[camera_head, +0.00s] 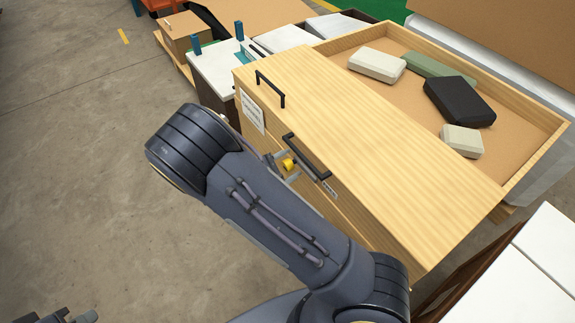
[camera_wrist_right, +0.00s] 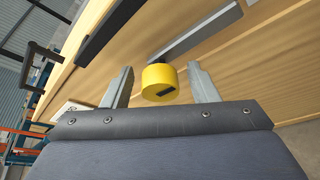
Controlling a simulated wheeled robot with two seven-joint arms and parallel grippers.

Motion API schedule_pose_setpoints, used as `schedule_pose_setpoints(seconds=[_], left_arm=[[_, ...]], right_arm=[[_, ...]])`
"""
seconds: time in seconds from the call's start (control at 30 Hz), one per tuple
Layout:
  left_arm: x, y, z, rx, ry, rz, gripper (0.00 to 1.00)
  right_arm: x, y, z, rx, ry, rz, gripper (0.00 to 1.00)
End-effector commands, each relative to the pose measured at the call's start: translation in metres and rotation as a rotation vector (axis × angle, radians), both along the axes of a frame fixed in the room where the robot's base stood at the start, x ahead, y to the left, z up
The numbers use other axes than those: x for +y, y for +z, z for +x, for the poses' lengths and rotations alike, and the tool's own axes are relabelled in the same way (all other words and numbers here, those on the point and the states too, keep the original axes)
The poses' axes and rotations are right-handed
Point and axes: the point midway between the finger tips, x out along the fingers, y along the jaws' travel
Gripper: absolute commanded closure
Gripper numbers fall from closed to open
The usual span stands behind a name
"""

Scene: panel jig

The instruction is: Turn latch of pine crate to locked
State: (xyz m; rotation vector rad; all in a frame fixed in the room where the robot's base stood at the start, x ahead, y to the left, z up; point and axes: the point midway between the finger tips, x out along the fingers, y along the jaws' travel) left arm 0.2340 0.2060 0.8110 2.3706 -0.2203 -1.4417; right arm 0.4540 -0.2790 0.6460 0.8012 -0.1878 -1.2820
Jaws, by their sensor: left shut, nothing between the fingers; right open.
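The pine crate (camera_head: 350,110) stands at the centre right, its front side facing my right arm. Its latch has a round yellow knob (camera_head: 288,164) on that side, below a black handle. In the right wrist view the yellow knob (camera_wrist_right: 160,83) has a dark slot mark, and a grey bar (camera_wrist_right: 200,35) slants up and right from it. My right gripper (camera_wrist_right: 163,82) is open, one finger on each side of the knob, with visible gaps; it also shows in the head view (camera_head: 282,166). My left gripper (camera_head: 72,318) is shut and empty at the bottom left corner, partly cut off.
Two black handles (camera_head: 270,88) (camera_head: 306,157) stand on the crate's edge. Its open tray (camera_head: 420,100) holds several white, green and black blocks. A white-topped table (camera_head: 535,265) is at the lower right. White labels (camera_head: 252,110) mark the front. The floor at left is clear.

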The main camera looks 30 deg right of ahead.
Motion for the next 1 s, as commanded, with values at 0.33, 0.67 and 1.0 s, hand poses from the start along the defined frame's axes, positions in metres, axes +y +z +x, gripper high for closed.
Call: schedule_pose_setpoints(seconds=[0.33,0.67,1.0], left_arm=[[0.0,0.0,0.0,0.0,0.0,0.0,1.0],[0.0,0.0,0.0,0.0,0.0,0.0,1.0],[0.0,0.011,0.0,0.0,0.0,0.0,1.0]], right_arm=[[0.0,0.0,0.0,0.0,0.0,0.0,0.7],[0.0,0.0,0.0,0.0,-0.001,0.001,1.0],[0.0,0.003,0.0,0.068,-0.002,-0.003,1.0]])
